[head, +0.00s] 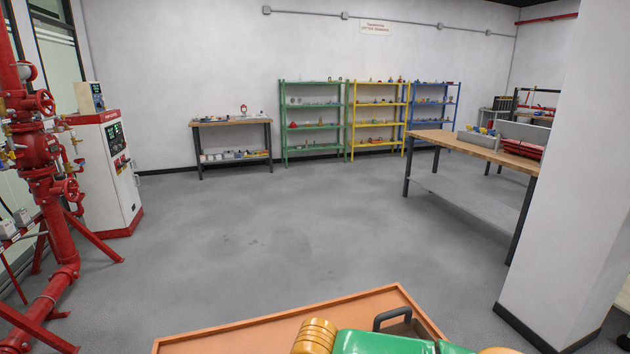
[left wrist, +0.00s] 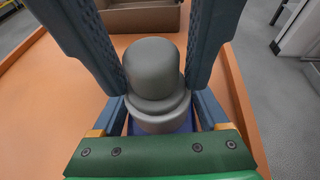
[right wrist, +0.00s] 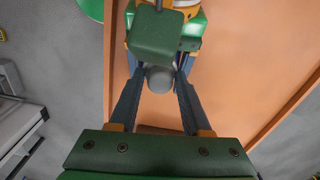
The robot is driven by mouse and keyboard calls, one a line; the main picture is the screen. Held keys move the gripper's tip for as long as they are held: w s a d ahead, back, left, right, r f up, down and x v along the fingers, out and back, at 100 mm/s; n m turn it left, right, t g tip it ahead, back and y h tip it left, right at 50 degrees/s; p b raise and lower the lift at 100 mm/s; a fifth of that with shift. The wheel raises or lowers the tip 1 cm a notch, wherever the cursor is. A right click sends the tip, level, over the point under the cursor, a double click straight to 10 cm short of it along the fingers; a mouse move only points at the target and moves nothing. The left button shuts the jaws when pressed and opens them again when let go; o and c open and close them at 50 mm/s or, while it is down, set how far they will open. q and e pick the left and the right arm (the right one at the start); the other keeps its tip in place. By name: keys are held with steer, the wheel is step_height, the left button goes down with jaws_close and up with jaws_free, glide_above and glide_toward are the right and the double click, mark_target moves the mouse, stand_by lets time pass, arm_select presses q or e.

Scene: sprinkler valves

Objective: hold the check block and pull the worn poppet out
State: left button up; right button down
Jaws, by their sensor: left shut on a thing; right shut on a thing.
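A grey domed piece with a stepped collar, seemingly the worn poppet (left wrist: 152,72), stands in the middle of the left wrist view. It shows as a small grey round in the right wrist view (right wrist: 159,79). Under its collar a strip of blue shows, seemingly the check block (left wrist: 168,129), mostly hidden. My left gripper (left wrist: 162,120) is shut low down around the block. My right gripper (right wrist: 161,76) is shut with its fingertips at both sides of the grey piece. The head view shows only green and orange gripper parts at the bottom edge; the fingertips are out of frame.
An orange work surface (head: 270,324) with a raised rim lies under my grippers. A brown open box (left wrist: 140,17) stands on it beyond the grey piece. Red pipework (head: 45,165), a wooden bench (head: 475,148) and a white pillar (head: 572,190) stand farther off; the floor between is clear.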

steer(key=shift+r, duration=0.1)
steer(key=shift+r, duration=2.95)
arm_select(q)
steer(key=o, duration=1.4)
